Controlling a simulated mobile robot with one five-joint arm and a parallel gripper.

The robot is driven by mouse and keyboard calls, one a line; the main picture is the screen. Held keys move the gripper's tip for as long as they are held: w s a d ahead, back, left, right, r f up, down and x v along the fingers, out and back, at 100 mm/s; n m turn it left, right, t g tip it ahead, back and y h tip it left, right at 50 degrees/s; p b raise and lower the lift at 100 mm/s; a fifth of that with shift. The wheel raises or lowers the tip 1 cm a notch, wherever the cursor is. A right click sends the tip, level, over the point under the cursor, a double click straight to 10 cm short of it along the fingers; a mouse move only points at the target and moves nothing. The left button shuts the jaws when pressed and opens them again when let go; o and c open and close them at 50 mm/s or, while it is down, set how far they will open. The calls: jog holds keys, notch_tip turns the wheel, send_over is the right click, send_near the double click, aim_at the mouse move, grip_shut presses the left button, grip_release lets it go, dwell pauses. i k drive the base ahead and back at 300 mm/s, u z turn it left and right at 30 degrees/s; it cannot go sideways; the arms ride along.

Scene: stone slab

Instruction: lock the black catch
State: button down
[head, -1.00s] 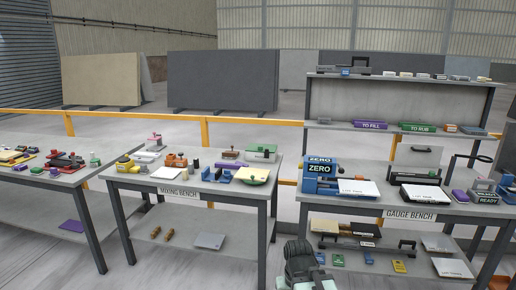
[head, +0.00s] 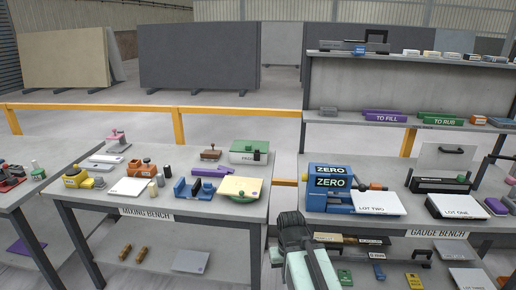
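A green-topped box (head: 250,147) stands at the back right of the mixing bench (head: 75,196). Its pale front has a label and a small black piece (head: 257,156) at the right that looks like a catch; whether it is locked is too small to tell. A black case (head: 440,184) with a raised grey lid and black handle (head: 456,149) stands on the gauge bench; no catch shows clearly there. My gripper (head: 290,219) is dark, at the bottom middle, between the benches and apart from both boxes. Its fingers are not clear.
A blue ZERO unit (head: 330,184) stands at the gauge bench's left, beside a LOT TWO slab (head: 377,203). A cream slab (head: 240,187) and blue holder (head: 193,188) lie in front of the green-topped box. A yellow rail (head: 180,127) runs behind the benches.

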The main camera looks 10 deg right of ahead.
aim_at(257, 154)
jog(key=u, duration=0.05)
jog(key=k, duration=1.25)
jog(key=u, duration=0.65)
jog(key=i, duration=1.35)
jog(key=u, duration=0.65)
jog(key=i, duration=1.35)
jog(key=z, duration=0.5)
jog(key=k, duration=0.85)
jog(key=z, duration=0.15)
jog(key=i, duration=0.85)
jog(key=u, duration=0.05)
